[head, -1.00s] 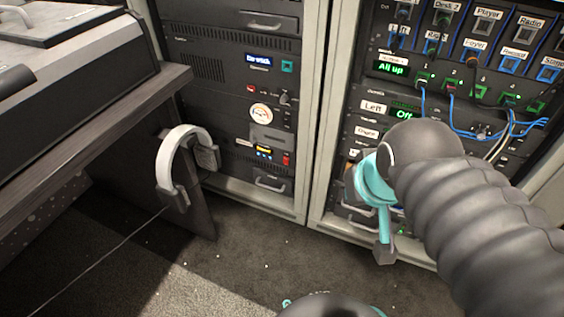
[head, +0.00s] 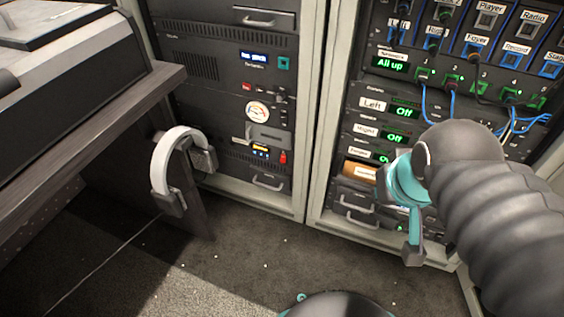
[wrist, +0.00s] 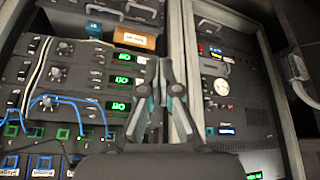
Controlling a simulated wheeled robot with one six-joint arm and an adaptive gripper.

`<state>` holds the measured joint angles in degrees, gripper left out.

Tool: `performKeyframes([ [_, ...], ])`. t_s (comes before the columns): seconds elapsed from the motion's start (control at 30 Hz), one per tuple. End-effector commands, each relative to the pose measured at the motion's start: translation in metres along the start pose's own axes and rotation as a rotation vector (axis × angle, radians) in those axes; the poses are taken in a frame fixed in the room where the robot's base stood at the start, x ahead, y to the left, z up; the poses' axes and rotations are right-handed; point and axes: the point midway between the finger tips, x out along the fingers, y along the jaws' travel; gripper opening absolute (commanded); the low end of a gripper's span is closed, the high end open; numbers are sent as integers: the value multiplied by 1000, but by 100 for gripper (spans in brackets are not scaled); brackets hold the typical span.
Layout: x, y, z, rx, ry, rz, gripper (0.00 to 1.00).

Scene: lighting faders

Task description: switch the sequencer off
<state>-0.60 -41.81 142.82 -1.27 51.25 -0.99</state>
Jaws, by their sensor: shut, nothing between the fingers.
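No label reading sequencer is legible, so I cannot tell which rack unit it is. The left rack (head: 302,150) has a unit with a blue display (head: 253,57) and a teal-framed button (head: 283,63). Below are a round meter (head: 257,111) and a lower unit with a small lit display (head: 261,152) and a red switch (head: 283,157). In the wrist view the meter (wrist: 221,87) and red switch (wrist: 201,47) are right of my gripper. My gripper (wrist: 164,65) is shut and empty, in front of the racks; in the head view its fingers are mostly hidden.
The right rack (head: 322,160) has green displays reading Off (head: 401,112), blue patch cables (head: 453,105) and an orange-brown box or panel (head: 359,172). A desk (head: 150,95) with headphones (head: 172,165) on its side stands at left. Carpet (head: 240,265) is open in front.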

Motion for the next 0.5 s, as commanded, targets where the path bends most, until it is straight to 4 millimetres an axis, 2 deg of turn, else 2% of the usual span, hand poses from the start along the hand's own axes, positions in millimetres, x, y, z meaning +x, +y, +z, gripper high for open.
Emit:
performKeyframes([
  [0.17, 22, 5, -24, -226, -52, 62, 0],
  [0.3, 49, 5, -54, -513, -103, 125, 0],
  [0.5, 97, -11, -97, -951, -169, 195, 0],
])
